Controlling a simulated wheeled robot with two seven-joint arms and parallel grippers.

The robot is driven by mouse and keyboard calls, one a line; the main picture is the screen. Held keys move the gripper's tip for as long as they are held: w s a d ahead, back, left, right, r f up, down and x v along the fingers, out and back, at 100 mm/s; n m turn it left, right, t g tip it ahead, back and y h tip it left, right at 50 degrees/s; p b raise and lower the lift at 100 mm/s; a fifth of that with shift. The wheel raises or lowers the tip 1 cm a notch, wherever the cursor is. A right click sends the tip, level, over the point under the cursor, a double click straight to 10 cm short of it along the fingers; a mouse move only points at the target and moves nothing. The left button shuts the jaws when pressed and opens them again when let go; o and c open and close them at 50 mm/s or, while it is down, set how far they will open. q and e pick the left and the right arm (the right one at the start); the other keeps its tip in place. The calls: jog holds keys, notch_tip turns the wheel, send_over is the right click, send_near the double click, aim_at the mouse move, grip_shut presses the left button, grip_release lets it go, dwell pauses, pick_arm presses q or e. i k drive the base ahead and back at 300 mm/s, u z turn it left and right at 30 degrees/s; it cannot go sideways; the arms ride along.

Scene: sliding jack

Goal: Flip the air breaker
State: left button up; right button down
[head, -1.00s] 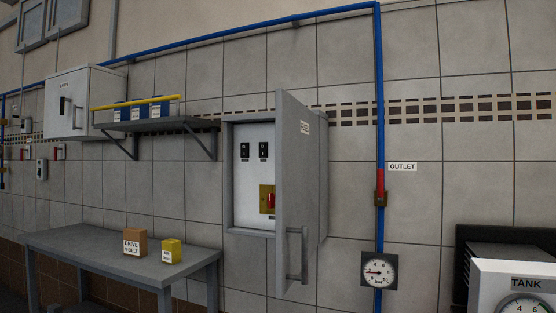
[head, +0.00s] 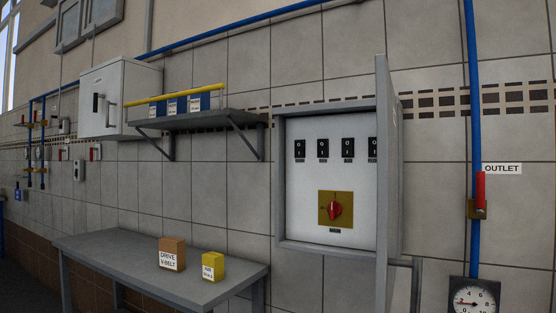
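An open grey electrical cabinet (head: 281,180) hangs on the tiled wall right of centre. Its door (head: 382,200) stands swung open, seen nearly edge-on. Inside, a white panel (head: 305,222) carries a row of several black breakers: one at the left end (head: 299,149), one beside it (head: 323,148), another (head: 348,148), and one partly hidden by the door (head: 373,148). Their small labels are too small to read, so I cannot tell which one is air. Below them is a red rotary switch (head: 334,210) on a yellow plate. Neither of my grippers shows.
A grey table (head: 120,262) below left holds a brown box (head: 172,253) and a yellow box (head: 213,266). A wall shelf (head: 200,122) juts out left of the cabinet. A blue pipe with a red-handled outlet valve (head: 480,190) and a gauge (head: 474,298) are at right.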

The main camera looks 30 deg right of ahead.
aim_at(348, 144)
jog(key=i, duration=1)
jog(key=z, duration=0.55)
jog(key=i, duration=0.4)
jog(key=z, duration=0.35)
